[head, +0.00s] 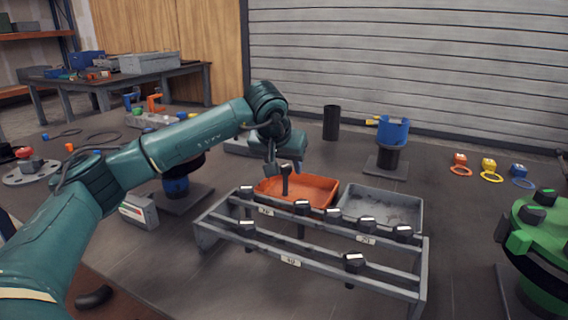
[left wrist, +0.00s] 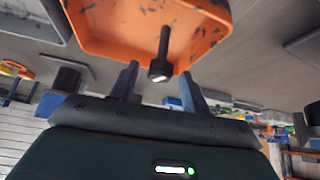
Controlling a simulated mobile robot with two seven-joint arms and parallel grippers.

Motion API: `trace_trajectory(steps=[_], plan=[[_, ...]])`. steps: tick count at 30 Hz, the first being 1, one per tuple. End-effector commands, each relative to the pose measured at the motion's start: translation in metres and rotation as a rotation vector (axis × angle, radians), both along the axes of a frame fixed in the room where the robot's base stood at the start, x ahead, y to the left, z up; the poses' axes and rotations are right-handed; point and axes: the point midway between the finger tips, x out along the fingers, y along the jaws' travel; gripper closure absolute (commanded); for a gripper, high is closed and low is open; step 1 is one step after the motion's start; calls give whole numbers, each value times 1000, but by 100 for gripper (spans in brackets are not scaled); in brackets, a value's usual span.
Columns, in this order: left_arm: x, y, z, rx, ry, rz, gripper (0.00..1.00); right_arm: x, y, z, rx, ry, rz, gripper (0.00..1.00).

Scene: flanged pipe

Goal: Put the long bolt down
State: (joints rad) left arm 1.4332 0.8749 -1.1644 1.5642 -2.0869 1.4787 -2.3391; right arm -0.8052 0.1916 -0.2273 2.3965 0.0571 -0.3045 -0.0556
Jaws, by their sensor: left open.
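A long dark bolt (head: 286,182) shows upright, head up, in front of the orange tray (head: 329,184) in the head view; I cannot tell whether its tip touches anything. In the left wrist view the bolt (left wrist: 162,50) lies between the spread fingers of my left gripper (left wrist: 158,74), with gaps on both sides, and its shank overlaps the orange tray (left wrist: 90,30). My left gripper (head: 276,166) is open beside the bolt's head in the head view. My right gripper is in neither view.
A grey rack (head: 320,262) with several black-headed bolts stands in front of the trays. A grey tray (head: 380,208) is right of the orange one. A green flanged part (head: 540,235) stands at far right. A black cylinder (head: 331,123) and blue cup (head: 392,131) stand behind.

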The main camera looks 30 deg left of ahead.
Motion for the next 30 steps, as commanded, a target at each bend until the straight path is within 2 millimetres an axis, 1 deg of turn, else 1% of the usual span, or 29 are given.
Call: trace_trajectory(steps=[4,8,11,15,21,25,30], plan=[[0,0,3,0,-1,0,53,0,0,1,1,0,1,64],[-6,-1,16,1,-3,0,53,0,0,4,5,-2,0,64],[-17,-3,33,0,-4,-1,53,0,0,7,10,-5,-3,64],[-33,-6,60,1,-5,-1,53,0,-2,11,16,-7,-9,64],[-53,-11,90,0,-3,-1,53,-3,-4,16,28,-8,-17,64],[-60,-12,100,0,-1,0,53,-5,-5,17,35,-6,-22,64],[-64,-13,104,0,0,0,53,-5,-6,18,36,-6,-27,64]])
